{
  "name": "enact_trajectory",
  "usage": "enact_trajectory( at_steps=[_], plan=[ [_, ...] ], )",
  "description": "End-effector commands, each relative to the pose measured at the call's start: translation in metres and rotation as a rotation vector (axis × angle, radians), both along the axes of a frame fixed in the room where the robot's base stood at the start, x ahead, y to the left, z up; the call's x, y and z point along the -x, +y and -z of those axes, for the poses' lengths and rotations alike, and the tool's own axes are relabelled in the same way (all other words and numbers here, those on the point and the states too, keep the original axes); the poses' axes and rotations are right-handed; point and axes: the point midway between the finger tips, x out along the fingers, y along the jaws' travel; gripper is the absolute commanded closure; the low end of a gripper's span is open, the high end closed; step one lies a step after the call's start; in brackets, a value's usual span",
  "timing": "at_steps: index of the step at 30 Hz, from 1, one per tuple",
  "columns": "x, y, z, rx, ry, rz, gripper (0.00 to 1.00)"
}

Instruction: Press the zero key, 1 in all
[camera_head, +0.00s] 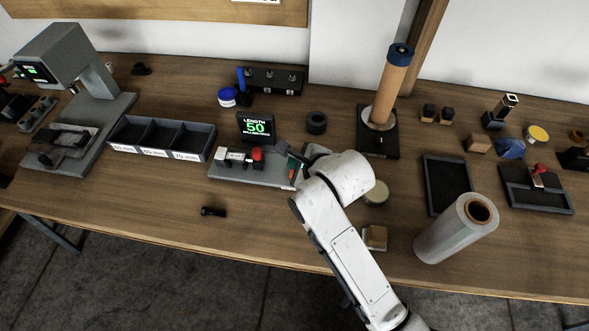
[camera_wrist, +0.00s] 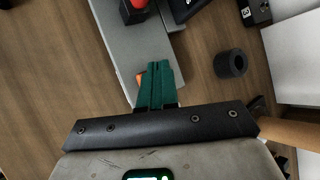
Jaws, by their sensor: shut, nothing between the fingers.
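The grey measuring device (camera_head: 240,172) stands at the middle of the bench, with a display (camera_head: 256,127) reading "LENGTH 50" behind it. A red knob (camera_head: 257,153) and pale and dark parts sit on its top. The red knob also shows at the top of the wrist view (camera_wrist: 138,3). My gripper (camera_head: 294,158) is over the right end of the device. In the wrist view its green fingers (camera_wrist: 158,66) are together and empty. A small orange part (camera_wrist: 140,79) shows beside them, partly hidden. I cannot tell which part is the zero key or whether the fingertips touch anything.
A three-part tray (camera_head: 160,140) stands left of the device. A black ring (camera_head: 316,122) is close behind my gripper, and an upright brown roll (camera_head: 390,85) stands to the right. A small black piece (camera_head: 213,211) lies in front on otherwise clear bench.

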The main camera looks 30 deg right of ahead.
Motion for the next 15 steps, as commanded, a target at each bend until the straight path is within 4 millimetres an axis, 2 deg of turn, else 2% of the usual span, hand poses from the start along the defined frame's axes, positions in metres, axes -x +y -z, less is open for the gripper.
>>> enact_trajectory(
  at_steps=[1,9,15],
  plan=[
    [0.0,0.0,-0.01,0.0,0.0,0.0,1.0],
    [0.0,0.0,-0.035,0.0,-0.001,0.001,1.0],
    [0.0,0.0,-0.042,0.0,-0.001,0.001,1.0]
  ],
)
